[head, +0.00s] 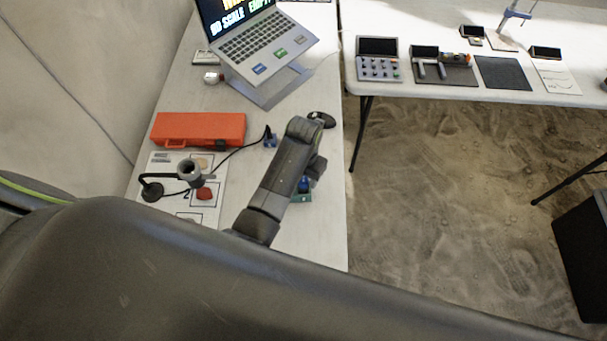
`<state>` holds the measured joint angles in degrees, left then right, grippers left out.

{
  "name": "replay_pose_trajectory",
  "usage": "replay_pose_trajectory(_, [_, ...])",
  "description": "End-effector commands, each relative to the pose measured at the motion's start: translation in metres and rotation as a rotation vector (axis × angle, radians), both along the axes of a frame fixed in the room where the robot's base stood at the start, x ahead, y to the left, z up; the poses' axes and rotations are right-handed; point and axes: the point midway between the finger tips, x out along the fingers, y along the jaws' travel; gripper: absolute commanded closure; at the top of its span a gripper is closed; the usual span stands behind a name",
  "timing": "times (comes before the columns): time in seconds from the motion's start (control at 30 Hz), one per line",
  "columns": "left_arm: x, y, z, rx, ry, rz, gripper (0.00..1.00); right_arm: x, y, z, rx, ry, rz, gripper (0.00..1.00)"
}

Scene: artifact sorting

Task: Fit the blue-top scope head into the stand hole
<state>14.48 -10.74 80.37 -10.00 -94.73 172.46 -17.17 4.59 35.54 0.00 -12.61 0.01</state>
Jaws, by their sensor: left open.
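The scope stand (189,171) stands on the left part of the near table, with a round black base, a thin arm and a grey ring whose hole faces up. It is on a printed sheet. A small blue-topped piece (304,184), which looks like the scope head, sits on a green pad to the right, partly hidden by my arm. My left gripper (314,170) is over the table beside and just above the blue-topped piece, to the right of the stand. It is open; its fingertips are mostly hidden behind the wrist. My right gripper is not in view.
An orange case (199,129) lies behind the stand. A laptop (255,42) stands on a riser at the back. A small blue item (270,140) with a black cable and a black disc (322,119) lie nearby. A red lump (204,193) is on the sheet.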

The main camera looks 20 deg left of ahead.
Motion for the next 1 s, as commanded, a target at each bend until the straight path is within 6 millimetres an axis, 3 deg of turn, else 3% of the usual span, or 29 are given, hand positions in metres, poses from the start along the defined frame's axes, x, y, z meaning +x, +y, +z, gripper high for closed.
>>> replay_pose_trajectory(0.1, [0.000,0.000,0.021,0.000,0.000,0.000,0.52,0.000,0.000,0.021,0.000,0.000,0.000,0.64])
replay_pose_trajectory(0.53, [0.000,0.000,0.072,0.000,0.000,-0.001,0.52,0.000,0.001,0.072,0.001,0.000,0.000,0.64])
replay_pose_trajectory(0.8, [0.001,0.000,0.104,-0.001,-0.003,0.001,0.52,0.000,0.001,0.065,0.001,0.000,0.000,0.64])
replay_pose_trajectory(1.0, [0.000,0.000,0.112,0.000,0.000,0.000,0.52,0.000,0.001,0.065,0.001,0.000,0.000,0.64])
